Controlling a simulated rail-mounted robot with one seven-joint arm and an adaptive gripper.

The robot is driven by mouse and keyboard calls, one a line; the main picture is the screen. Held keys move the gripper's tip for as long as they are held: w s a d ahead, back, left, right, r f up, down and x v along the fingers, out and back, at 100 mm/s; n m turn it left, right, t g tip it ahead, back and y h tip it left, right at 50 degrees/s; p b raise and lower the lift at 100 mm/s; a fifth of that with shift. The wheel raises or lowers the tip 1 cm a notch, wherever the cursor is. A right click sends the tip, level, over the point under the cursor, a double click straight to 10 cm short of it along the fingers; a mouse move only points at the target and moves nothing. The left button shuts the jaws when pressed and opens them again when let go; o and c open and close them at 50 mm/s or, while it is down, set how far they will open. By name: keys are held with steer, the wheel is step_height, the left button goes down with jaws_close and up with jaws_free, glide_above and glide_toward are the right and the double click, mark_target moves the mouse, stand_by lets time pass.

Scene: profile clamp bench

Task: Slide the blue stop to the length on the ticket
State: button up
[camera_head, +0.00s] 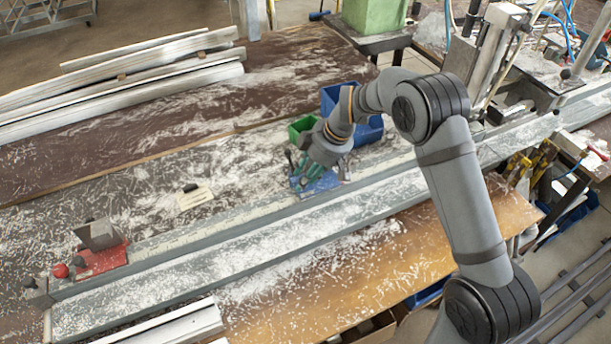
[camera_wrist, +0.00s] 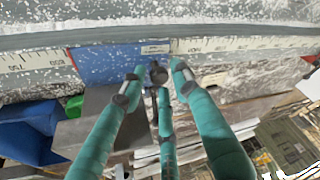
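The blue stop (camera_head: 325,184) sits on the rail beside the pale scale (camera_head: 220,221), mid-bench, partly hidden by my gripper. In the wrist view the blue stop (camera_wrist: 100,64) spans the rail, with scale markings on both sides and a dark round knob (camera_wrist: 158,75) in front. My gripper (camera_head: 305,177) points down at the stop. Its teal fingers (camera_wrist: 158,72) stand spread around the knob, with small gaps visible; contact cannot be told. A cream ticket (camera_head: 195,198) with a dark clip lies on the bench left of the stop; its writing is too small to read.
A red stop (camera_head: 101,260) with a grey block and red ball knob stands at the rail's left end. Blue (camera_head: 368,133) and green (camera_head: 301,127) bins stand behind my gripper. Metal profiles (camera_head: 120,78) lie at the back left. White shavings cover the bench and rail.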

steer(key=c, duration=0.6)
steer(key=shift+r, duration=0.1)
jaws_close()
